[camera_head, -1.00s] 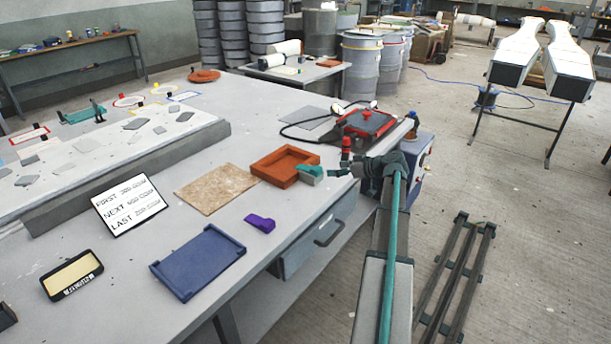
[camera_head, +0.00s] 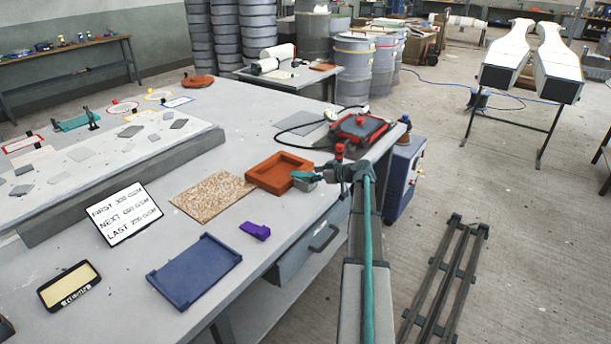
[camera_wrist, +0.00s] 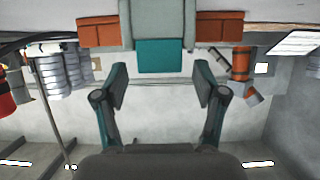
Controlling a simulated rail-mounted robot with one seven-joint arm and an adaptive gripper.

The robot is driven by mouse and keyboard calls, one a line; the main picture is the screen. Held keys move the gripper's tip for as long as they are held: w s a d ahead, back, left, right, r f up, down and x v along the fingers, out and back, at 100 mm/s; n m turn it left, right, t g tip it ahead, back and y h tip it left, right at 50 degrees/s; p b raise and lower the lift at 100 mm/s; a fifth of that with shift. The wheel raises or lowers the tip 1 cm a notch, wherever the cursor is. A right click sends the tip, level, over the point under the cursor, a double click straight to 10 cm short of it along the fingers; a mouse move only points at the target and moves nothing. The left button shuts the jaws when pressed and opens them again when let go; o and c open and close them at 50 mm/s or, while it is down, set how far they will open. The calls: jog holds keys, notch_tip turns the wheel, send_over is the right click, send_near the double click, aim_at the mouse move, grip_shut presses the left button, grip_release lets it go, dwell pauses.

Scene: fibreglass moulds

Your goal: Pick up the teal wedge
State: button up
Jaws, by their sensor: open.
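The teal wedge (camera_head: 303,175) rests on a small grey block (camera_head: 304,185) at the right edge of the orange tray in the head view. My gripper (camera_head: 324,171) is just right of it at about the same height. In the wrist view, which appears upside down, the wedge (camera_wrist: 160,57) lies against the grey block (camera_wrist: 158,20). My gripper (camera_wrist: 160,78) is open there, with one dark teal finger on each side. The wedge is lined up between the fingers, near their tips, with a gap on both sides.
The orange tray (camera_head: 254,171) lies directly behind the block. A red-topped device (camera_head: 358,128) with a cable stands farther back on the table. A purple piece (camera_head: 255,231), a blue tray (camera_head: 205,283) and a speckled board (camera_head: 185,201) lie nearer.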

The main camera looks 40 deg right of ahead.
jog(key=shift+x, duration=0.85)
jog(key=c, duration=1.2)
jog(key=shift+r, duration=0.15)
jog(key=shift+c, duration=0.2)
